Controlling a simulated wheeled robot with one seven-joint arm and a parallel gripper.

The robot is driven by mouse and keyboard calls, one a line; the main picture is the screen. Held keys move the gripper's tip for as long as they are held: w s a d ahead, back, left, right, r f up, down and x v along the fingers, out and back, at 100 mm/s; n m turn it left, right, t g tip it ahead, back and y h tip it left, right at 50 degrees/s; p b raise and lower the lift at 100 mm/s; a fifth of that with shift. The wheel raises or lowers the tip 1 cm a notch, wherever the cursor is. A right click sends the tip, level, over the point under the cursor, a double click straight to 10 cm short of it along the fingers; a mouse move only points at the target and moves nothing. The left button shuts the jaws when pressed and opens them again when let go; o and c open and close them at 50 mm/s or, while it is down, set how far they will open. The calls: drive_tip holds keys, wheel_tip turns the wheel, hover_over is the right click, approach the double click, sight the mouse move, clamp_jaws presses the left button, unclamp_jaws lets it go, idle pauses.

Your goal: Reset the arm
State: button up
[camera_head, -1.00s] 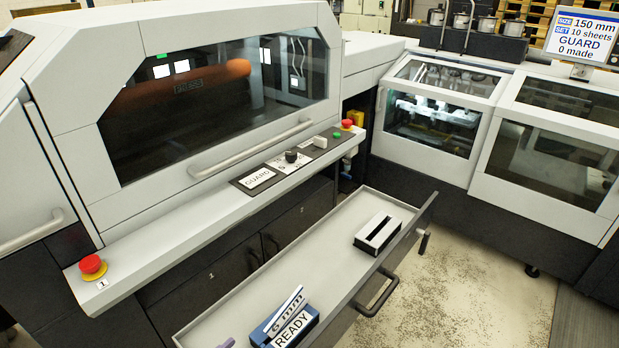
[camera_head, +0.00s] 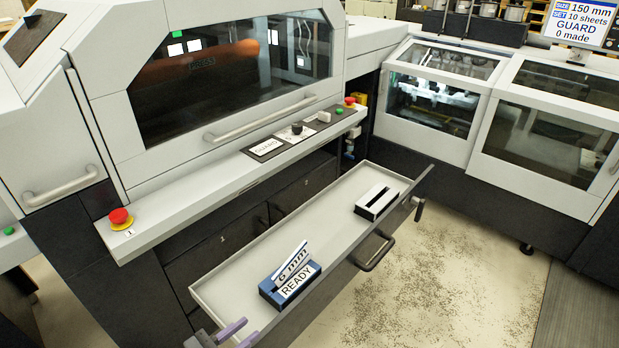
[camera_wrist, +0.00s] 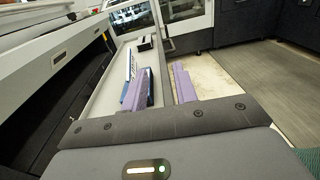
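My gripper (camera_head: 233,334) shows at the bottom left of the head view, near the front left end of the open drawer. In the wrist view its two purple fingers (camera_wrist: 160,88) stand apart with nothing held between them. The drawer (camera_head: 330,207) is pulled out from the machine. A blue block (camera_head: 271,299) marked READY lies in it close to my gripper, with a white plate (camera_head: 293,264) marked 6 mm standing tilted in it.
The large machine (camera_head: 160,190) with a red stop button (camera_head: 119,216) stands behind the drawer. The floor (camera_head: 440,270) right of the drawer is clear but littered with specks.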

drive_tip(key=w+d+f+m+g+y+b, duration=0.15)
drive_tip(key=d+m+g+y+b, duration=0.95)
drive_tip(key=d+m, duration=1.7)
wheel_tip(320, 180, up, 15)
drive_tip(key=w+d+n+t+y+p, duration=0.1)
drive_tip(key=p, duration=1.4)
drive_tip(key=shift+d+p, duration=0.15)
drive_tip(key=shift+p, duration=0.2)
drive_tip(key=shift+o, duration=0.4)
drive_tip(key=shift+f, duration=0.1)
